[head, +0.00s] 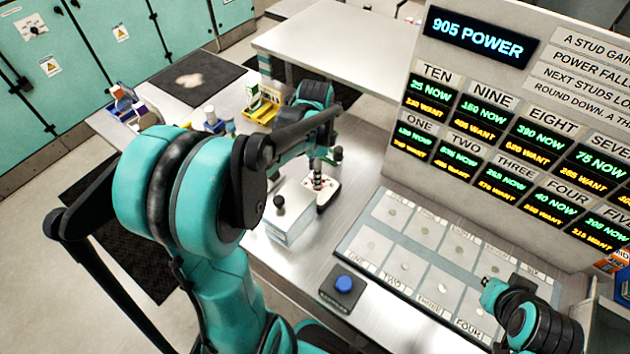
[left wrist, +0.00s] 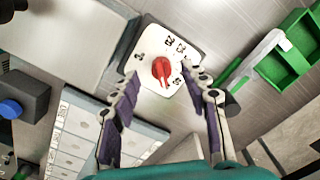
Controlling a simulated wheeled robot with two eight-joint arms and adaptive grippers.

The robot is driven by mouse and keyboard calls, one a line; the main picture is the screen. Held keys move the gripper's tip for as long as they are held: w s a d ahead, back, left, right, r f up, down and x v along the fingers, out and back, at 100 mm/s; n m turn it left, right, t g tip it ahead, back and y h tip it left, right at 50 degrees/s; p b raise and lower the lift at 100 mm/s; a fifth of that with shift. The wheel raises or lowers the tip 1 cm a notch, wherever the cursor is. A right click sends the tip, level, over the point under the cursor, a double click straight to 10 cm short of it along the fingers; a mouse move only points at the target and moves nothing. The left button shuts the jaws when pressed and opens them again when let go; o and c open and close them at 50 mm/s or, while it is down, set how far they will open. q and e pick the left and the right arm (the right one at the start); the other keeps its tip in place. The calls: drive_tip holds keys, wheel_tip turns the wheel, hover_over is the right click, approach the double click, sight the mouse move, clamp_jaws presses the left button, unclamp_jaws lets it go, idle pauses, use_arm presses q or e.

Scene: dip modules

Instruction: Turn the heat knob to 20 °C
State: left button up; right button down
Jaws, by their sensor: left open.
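The red heat knob (left wrist: 161,69) shows in the left wrist view on a white dial plate (left wrist: 150,42). Dark marks ring the knob, too small to read surely. A pale line on the knob points toward the lower part of that picture. My left gripper (left wrist: 162,76) is open, with one finger on each side of the knob in the picture; I see no contact. In the head view the plate (head: 329,197) is under my left gripper (head: 318,178), which hides much of the knob. Part of my right arm shows at lower right; its fingers are not clear.
A box with a black ball-topped lever (head: 290,225) stands close by the dial. A blue button (head: 344,284) and a panel of labelled pads (head: 405,262) are to the right. A display board (head: 480,110) rises behind. A green tray (left wrist: 285,62) is in the left wrist view.

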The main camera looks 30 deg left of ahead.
use_arm(q)
wheel_tip(320, 180, down, 4)
drive_tip(key=shift+f+b, duration=0.15)
drive_tip(key=shift+b, duration=0.35)
clamp_jaws()
